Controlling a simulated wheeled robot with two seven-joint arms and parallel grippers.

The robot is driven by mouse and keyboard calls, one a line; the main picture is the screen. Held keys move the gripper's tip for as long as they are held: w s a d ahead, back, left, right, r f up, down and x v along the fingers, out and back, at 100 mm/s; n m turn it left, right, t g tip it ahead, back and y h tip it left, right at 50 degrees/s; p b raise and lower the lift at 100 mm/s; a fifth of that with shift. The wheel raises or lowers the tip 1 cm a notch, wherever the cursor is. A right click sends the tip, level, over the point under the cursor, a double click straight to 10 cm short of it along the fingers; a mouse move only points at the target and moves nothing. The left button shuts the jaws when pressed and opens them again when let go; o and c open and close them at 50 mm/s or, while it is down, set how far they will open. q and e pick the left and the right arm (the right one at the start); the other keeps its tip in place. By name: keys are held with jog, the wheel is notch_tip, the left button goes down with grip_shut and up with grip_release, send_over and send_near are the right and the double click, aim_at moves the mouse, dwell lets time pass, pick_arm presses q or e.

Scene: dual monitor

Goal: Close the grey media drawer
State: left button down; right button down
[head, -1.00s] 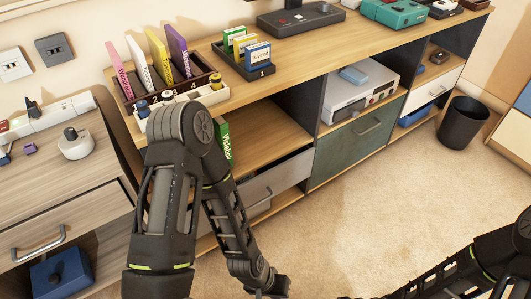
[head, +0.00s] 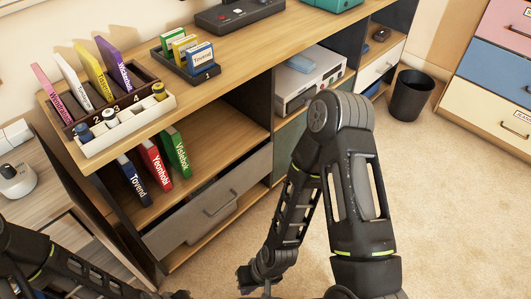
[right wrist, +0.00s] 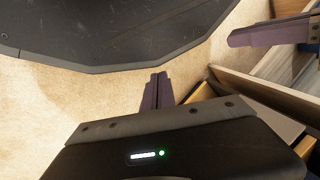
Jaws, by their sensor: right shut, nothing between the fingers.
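The grey media drawer (head: 225,212) is in the lower left part of the long wooden cabinet in the head view. It has a bar handle (head: 220,201) and stands pulled out, with part of its inside showing. My right gripper (head: 245,279) is low in front of the cabinet, below and right of the drawer front, apart from it. In the right wrist view its fingers (right wrist: 156,78) are together and empty, over the carpet. My left arm comes in at the lower left; its gripper is largely cut off at the bottom edge, its jaws unclear.
Books (head: 152,165) stand on the shelf above the drawer. A green-grey drawer (head: 289,136) sits to its right, partly behind my right arm. A black bin (head: 411,95) and a coloured chest (head: 492,80) stand at right. Open carpet (head: 440,190) lies in front.

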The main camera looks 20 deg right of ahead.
jog(key=shift+w, duration=0.1)
jog(key=w+d+r+m+t+y+b, duration=0.15)
jog(key=w+d+m+t, duration=0.3)
jog(key=w, duration=0.55)
jog(key=w+d+r+m+t, duration=0.25)
jog(key=w+d, duration=0.25)
jog(key=w, duration=0.6)
jog(key=w+d+r+m+t, duration=0.1)
jog(key=d+r+m+t, duration=0.1)
jog(key=d, duration=0.8)
jog(key=w+d+r+m+t+b, duration=0.1)
jog(key=d+r, duration=0.4)
jog(key=d, duration=0.5)
jog(key=w+m+t, duration=0.1)
jog(key=t, duration=0.1)
jog(key=shift+w+d+m+t+b, duration=0.25)
jog(key=shift+d+m+t+b, duration=0.05)
jog(key=shift+d, duration=0.05)
jog(key=shift+f, duration=0.1)
